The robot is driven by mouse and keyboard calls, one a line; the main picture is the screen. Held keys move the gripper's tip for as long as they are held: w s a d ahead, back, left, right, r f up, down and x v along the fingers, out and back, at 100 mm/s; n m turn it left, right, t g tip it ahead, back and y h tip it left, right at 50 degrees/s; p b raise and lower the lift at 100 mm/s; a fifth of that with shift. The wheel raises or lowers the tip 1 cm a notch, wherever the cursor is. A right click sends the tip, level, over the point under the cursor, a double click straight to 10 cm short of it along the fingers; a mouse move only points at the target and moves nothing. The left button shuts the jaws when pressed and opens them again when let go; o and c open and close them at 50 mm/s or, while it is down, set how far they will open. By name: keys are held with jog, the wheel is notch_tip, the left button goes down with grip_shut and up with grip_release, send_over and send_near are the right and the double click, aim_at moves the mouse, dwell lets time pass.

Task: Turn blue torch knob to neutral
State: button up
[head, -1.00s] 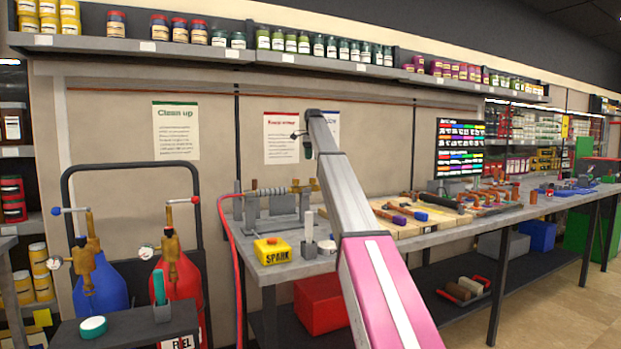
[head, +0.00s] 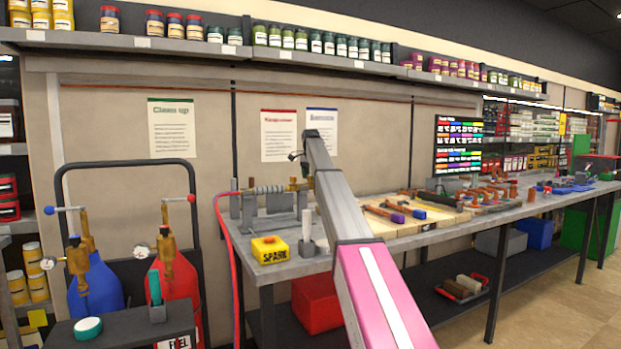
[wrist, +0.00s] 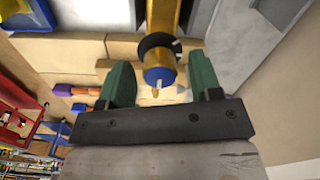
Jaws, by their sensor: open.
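In the wrist view, a brass torch body (wrist: 163,15) with a black collar comes down from the top. The blue torch knob (wrist: 159,77) is at its end, with a small light pointer mark and a brass tip. My gripper (wrist: 161,78) is open, with one green finger on each side of the knob and a visible gap on both sides. In the head view, the brass torch end (head: 296,184) shows on the grey holder (head: 268,210) on the bench. My arm hides the blue knob and the gripper fingers there.
A yellow spark box (head: 270,250) and a small grey cup (head: 308,246) stand on the bench's near left end. A red hose (head: 228,250) runs down beside it. Red (head: 180,278) and blue (head: 98,290) gas cylinders stand at left. Tools lie on boards (head: 400,226) to the right.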

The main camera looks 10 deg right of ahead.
jog(key=shift+f, duration=0.2)
jog(key=c, duration=0.9)
jog(key=shift+c, duration=0.2)
